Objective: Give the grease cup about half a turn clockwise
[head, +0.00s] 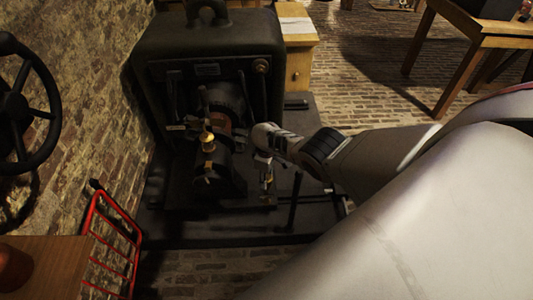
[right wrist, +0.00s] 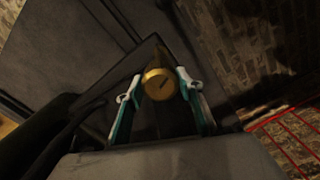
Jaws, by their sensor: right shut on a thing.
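The grease cup shows in the right wrist view as a round brass cap (right wrist: 160,84) with a dark slanting line on its face. My right gripper (right wrist: 161,80) has one finger on each side of it and is shut on it. In the head view my right gripper (head: 264,160) is at the right side of the dark machine, just above a small brass fitting (head: 267,178). The fingertips are small and partly hidden there, so their contact is hard to see. My left gripper is in neither view.
The dark machine (head: 215,45) stands by a brick wall on a dark base. Another brass fitting (head: 208,142) sits on its middle. A red rack (head: 112,238) and a handwheel (head: 15,105) are at the left. Brick floor lies open at the upper right, before a wooden table (head: 455,35).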

